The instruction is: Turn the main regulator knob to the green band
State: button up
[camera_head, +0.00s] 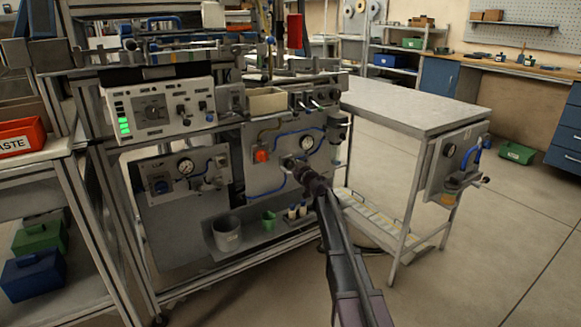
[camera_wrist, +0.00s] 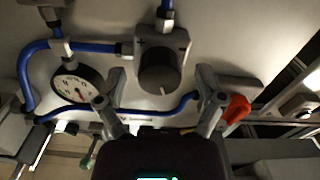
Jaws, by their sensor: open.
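The regulator knob (camera_wrist: 160,75) is a dark grey round knob on a grey block in the wrist view. Blue tubes run into the block. My gripper (camera_wrist: 160,90) is open, with one finger on each side of the knob and a visible gap to each. In the head view my gripper (camera_head: 291,163) is at the lower panel (camera_head: 262,190) and hides the knob. The gauge also shows there (camera_head: 307,143), above right of the gripper.
A red-orange part (camera_wrist: 237,108) lies close outside the right finger in the wrist view. A shelf with a grey bucket (camera_head: 227,233) and a green cup (camera_head: 268,221) is below the panel. A grey table (camera_head: 415,104) stands to the right, with open floor in front.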

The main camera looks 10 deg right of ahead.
jog(key=shift+w+a, duration=0.1)
jog(key=shift+w, duration=0.05)
jog(key=c, duration=1.1)
jog(key=shift+c, duration=0.2)
jog(key=shift+m, duration=0.3)
jog(key=m, duration=1.2)
jog(key=shift+m, duration=0.3)
